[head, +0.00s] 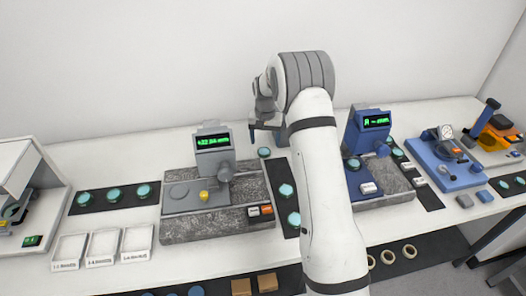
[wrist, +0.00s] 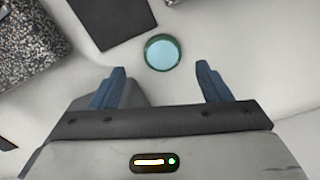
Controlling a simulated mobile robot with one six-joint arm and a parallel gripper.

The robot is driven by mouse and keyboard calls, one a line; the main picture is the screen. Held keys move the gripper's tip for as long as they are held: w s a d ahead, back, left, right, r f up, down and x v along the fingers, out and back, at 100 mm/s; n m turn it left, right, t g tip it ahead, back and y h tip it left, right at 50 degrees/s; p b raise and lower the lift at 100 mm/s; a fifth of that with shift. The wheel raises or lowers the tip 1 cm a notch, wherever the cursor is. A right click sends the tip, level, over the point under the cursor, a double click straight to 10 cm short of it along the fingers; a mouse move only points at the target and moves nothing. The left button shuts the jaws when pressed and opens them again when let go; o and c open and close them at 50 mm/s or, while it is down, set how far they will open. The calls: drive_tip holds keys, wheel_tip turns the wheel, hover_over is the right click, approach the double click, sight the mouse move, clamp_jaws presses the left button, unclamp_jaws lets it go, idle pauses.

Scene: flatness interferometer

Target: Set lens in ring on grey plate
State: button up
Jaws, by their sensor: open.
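A round teal lens with a green rim (wrist: 162,53) lies flat on the white bench, just beyond my fingertips in the wrist view. It also shows in the head view (head: 264,152). My gripper (wrist: 160,78) is open and empty, its blue fingers apart on either side of the lens's line. In the head view my gripper (head: 267,123) hangs above and behind the lens. The grey instrument's grey plate (head: 215,197) is left of my arm on a granite block, with a round ring-like feature (head: 179,191) and a yellow knob (head: 204,195).
A dark mat (wrist: 110,18) lies near the lens, with the granite block (wrist: 30,42) at its left. A blue instrument (head: 368,143) stands right of my arm. More teal lenses (head: 115,193) lie on dark mats, and white trays (head: 103,247) stand front left.

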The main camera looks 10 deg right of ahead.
sight(264, 150)
drive_tip(key=f+p, duration=0.1)
drive_tip(key=f, duration=0.3)
drive_tip(key=shift+a+f, duration=0.2)
drive_tip(key=shift+s, duration=0.1)
drive_tip(key=c, duration=1.2)
drive_tip(key=shift+o, duration=0.2)
drive_tip(key=shift+r, duration=0.15)
